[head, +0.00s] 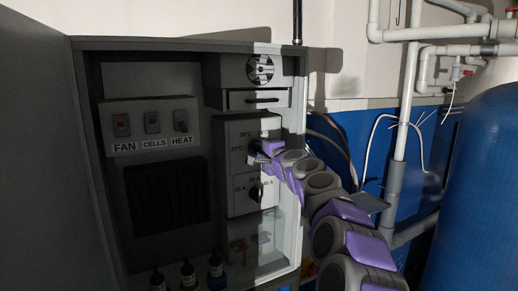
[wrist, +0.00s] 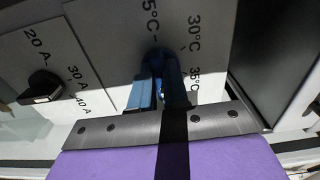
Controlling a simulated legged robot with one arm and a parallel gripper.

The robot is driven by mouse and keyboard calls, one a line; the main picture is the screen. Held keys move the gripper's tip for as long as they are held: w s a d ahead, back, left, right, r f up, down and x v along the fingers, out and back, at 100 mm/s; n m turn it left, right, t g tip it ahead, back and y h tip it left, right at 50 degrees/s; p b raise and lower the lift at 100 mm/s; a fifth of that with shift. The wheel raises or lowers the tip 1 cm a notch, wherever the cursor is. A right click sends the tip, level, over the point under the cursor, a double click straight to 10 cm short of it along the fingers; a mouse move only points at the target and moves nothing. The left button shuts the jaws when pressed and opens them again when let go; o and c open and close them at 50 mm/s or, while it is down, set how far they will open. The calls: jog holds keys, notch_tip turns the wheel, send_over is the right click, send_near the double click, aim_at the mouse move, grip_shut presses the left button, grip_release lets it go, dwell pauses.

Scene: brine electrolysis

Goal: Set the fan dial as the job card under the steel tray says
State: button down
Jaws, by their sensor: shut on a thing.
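The dial with temperature marks (wrist: 158,56) is mostly hidden between the blue fingers of my gripper (wrist: 160,88) in the wrist view. The gripper is shut on this dial; in the head view the gripper (head: 262,153) reaches the upper part of the cabinet's control panel (head: 232,170). Marks 30°C and 35°C are readable beside the dial, and another ends in 5°C. The dial's pointer is hidden, so its setting cannot be told. The FAN label (head: 124,147) sits under a reddish switch (head: 122,125). No job card or steel tray can be made out.
A lower black knob (head: 254,193) has marks in amperes; it also shows in the wrist view (wrist: 42,87). CELLS (head: 152,122) and HEAT (head: 181,121) switches stand beside FAN. Small dark bottles (head: 188,273) stand below. A blue tank (head: 482,190) and white pipes are at right.

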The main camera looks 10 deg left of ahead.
jog(key=shift+f, duration=0.15)
dwell(0.3)
jog(key=c, duration=1.4)
grip_release()
jog(key=shift+d, duration=0.1)
jog(key=shift+o, duration=1.4)
jog(key=shift+w+f, duration=0.1)
jog(key=shift+w, duration=0.15)
jog(key=b+v, duration=0.2)
jog(key=v, duration=1.5)
jog(key=shift+s+b, duration=0.25)
jog(key=shift+b, duration=0.1)
jog(key=shift+d, duration=0.1)
